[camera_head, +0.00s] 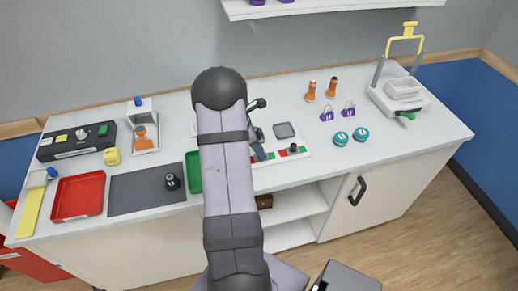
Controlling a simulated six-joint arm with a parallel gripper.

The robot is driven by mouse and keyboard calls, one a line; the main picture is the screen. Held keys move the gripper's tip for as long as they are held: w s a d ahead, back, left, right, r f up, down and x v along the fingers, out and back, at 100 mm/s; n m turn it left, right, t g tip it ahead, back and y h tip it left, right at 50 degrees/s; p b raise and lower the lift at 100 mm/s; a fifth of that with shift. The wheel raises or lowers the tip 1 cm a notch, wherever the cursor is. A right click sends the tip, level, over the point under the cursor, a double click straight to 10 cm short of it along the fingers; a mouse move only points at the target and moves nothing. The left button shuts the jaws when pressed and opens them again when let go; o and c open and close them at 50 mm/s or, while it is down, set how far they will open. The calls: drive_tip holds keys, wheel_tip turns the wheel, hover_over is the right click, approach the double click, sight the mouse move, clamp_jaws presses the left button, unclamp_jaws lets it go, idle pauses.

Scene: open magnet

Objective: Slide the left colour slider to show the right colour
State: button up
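A white panel (301,140) lies flat near the middle of the worktop, partly behind my arm. A narrow strip with red and green sections (282,154) runs along its front part. A small dark knob (293,148) stands on the right part of this strip. My gripper (260,155) is low over the panel, just right of my forearm and left of that knob. It is small and partly covered, so its fingers cannot be made out. The left slider is hidden behind my arm and gripper, and the colour it shows cannot be seen.
A grey square pad (284,130) is on the panel. Left are a green tray (193,172), a dark mat (135,189) and a red tray (78,197). Right are orange-brown bottles (312,90), purple padlocks (327,114), teal discs (341,138) and a yellow-handled stand (400,92).

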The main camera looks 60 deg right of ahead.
clamp_jaws()
drive_tip(key=shift+w+a, duration=1.15)
drive_tip(key=shift+o, duration=1.1)
unclamp_jaws()
drive_tip(key=o, duration=0.4)
drive_tip(key=b+v, duration=0.2)
drive_tip(key=v, duration=0.5)
drive_tip(key=shift+r, duration=0.15)
